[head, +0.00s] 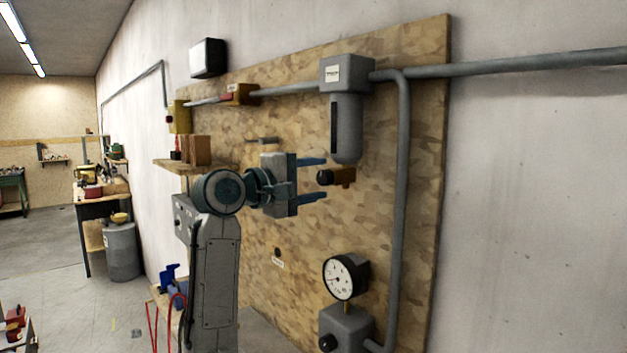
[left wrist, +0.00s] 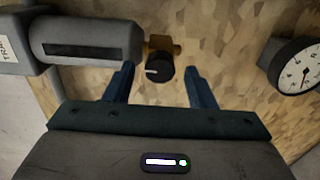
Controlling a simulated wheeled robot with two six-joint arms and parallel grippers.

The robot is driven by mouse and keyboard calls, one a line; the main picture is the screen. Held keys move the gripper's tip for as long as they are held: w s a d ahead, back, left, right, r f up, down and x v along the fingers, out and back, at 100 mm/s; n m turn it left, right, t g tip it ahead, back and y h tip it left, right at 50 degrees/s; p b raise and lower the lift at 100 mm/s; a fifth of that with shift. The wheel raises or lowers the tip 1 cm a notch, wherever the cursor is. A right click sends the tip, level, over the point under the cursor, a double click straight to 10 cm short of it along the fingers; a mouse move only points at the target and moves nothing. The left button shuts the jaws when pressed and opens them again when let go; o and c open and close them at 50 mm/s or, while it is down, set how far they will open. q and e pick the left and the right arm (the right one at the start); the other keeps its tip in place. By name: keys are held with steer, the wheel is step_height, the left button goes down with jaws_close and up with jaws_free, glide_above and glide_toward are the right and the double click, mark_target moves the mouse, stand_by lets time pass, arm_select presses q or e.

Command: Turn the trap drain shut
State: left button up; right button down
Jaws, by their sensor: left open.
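The trap (head: 346,125) is a grey filter-like body on the board, with a square head and a rounded bowl; it also shows at the left of the left wrist view (left wrist: 88,40). Below the bowl is the drain, a brass fitting (head: 347,176) with a black knob (head: 325,177). In the left wrist view the knob (left wrist: 159,69) carries a pale mark and lies between and just beyond my blue fingertips. My left gripper (head: 318,178) is open, its fingers above and below the knob in the head view. I see no contact. My right gripper is not in view.
A pressure gauge (head: 345,277) stands above a grey box (head: 345,328) low on the board. A grey pipe (head: 402,200) runs down right of the trap. A small shelf (head: 172,165) with brown boxes is to the left. The wooden board (head: 425,130) backs everything.

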arm_select(q)
steer(key=shift+s+a+f, duration=0.1)
steer(key=shift+s+a, duration=0.1)
steer(key=b+v, duration=0.6)
steer(key=v, duration=0.4)
